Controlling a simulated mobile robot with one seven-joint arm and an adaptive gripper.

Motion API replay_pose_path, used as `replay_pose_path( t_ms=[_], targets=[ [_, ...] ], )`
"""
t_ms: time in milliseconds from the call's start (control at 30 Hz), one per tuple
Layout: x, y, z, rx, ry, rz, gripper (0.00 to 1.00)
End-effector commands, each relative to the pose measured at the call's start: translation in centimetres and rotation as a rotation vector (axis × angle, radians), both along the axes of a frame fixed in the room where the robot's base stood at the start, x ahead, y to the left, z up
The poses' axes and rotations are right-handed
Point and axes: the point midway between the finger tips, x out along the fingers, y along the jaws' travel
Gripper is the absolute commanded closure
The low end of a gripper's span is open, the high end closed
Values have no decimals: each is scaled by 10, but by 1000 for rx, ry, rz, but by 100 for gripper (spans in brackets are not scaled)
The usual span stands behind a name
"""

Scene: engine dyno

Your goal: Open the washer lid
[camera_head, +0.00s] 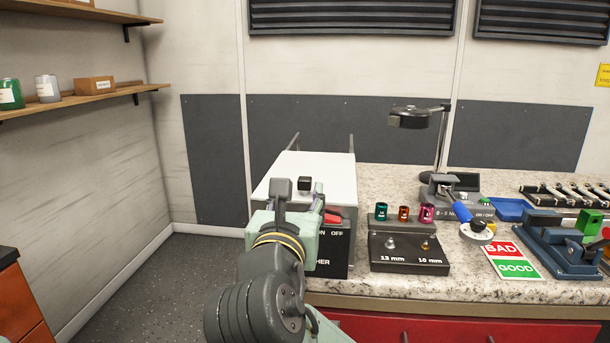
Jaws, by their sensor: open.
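The washer (338,262) is a box with a dark front on the left end of the bench. Its front carries ON and OFF labels, a red switch (333,218) and part of a name. Its white lid (318,166) lies flat and shut on top, with a small black handle (304,183) near the front edge. My gripper (299,195) is open at the front of the washer, close to the handle. Whether it touches the handle I cannot tell. The gripper and wrist hide the washer's left front and part of the lid's front edge.
To the right, a socket stand (408,252) holds coloured sockets. Floor is clear left of the washer; shelves (80,97) hang there.

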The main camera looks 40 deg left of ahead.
Motion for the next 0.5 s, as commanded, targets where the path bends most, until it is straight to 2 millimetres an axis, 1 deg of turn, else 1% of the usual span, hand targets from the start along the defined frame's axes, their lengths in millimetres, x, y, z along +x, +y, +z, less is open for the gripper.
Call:
replay_pose_path(
  t_ms=[100,300,500],
  targets=[
    [21,13,-1,-2,11,-1,59],
    [52,32,-1,-2,8,0,59],
    [68,41,-1,0,5,1,59]
  ],
)
